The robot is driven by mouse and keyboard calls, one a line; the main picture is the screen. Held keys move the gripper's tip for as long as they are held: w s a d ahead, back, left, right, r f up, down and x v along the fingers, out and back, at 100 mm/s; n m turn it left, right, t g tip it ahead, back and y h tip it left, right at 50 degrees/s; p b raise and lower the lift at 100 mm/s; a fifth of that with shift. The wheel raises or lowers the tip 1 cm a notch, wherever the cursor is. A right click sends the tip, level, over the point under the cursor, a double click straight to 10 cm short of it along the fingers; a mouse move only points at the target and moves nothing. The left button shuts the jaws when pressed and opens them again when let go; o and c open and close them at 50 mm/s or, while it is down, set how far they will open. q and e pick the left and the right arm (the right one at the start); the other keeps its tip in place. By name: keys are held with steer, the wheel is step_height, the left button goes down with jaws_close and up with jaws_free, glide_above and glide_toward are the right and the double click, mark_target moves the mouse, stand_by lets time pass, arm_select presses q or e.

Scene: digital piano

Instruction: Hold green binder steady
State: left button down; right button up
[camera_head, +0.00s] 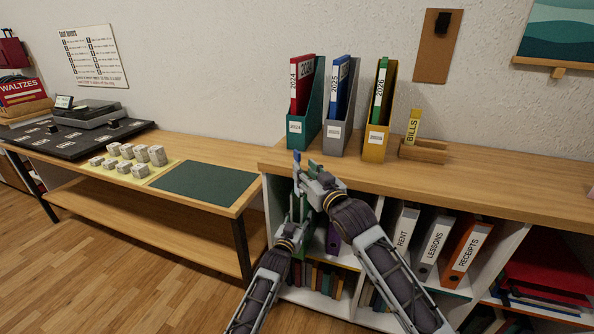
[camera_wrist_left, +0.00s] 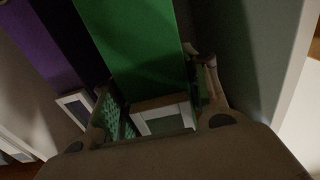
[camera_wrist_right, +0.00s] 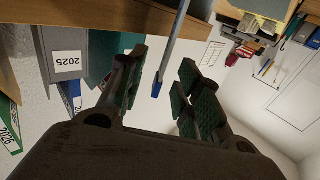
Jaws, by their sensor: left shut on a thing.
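The green binder (camera_wrist_left: 140,45) fills the middle of the left wrist view, with a pale label near its lower end. In the head view it is mostly hidden behind my arms at the shelf. My left gripper (camera_head: 299,208) is at the shelf front, shut on the green binder, with one finger on each side of it. My right gripper (camera_head: 305,163) is above it, near the shelf-top edge. In the right wrist view (camera_wrist_right: 163,82) its fingers stand apart. A thin bar with a blue end (camera_wrist_right: 157,90) shows between them; I cannot tell what it is or whether they touch it.
A purple binder (camera_head: 333,238) stands right of the left gripper. White binders (camera_head: 404,232) and an orange binder (camera_head: 466,255) stand farther right. Year files in teal (camera_head: 312,122), grey (camera_head: 348,128) and yellow (camera_head: 379,148) holders stand on the shelf top behind the right gripper.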

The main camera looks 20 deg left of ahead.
steer(key=shift+a, duration=0.1)
steer(key=shift+r+x, duration=0.15)
steer(key=shift+x, duration=1.15)
steer(key=shift+r+x, duration=0.1)
steer(key=shift+x, duration=1.15)
steer(key=shift+s+a, duration=0.1)
steer(key=shift+c, duration=0.4)
jaws_close()
